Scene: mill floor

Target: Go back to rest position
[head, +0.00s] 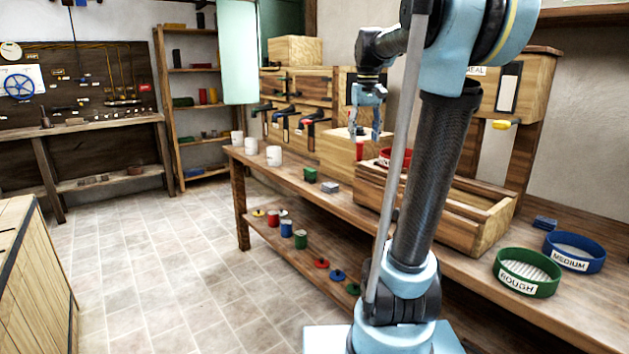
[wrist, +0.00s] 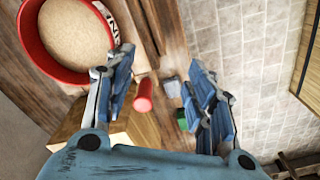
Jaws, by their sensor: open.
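My gripper (head: 365,132) hangs over the long workbench (head: 345,197), in front of the wall-mounted wooden boxes. In the wrist view, the two blue fingers of my gripper (wrist: 161,60) are spread wide with nothing held between them. A red cylinder (wrist: 143,96) shows between the fingers, closer to the left one; in the head view the red cylinder (head: 360,150) is just below the fingertips. A red sieve (wrist: 85,72) with pale contents lies to the left in the wrist view. My arm partly hides this red sieve (head: 386,155) in the head view.
A wooden trough (head: 475,232) stands on the bench. Green (head: 527,285) and blue (head: 590,262) sieves sit at right, white cups (head: 274,156) at the far end. A green block (head: 310,174) and grey block (head: 329,187) lie between. The tiled floor (head: 150,270) at left is clear.

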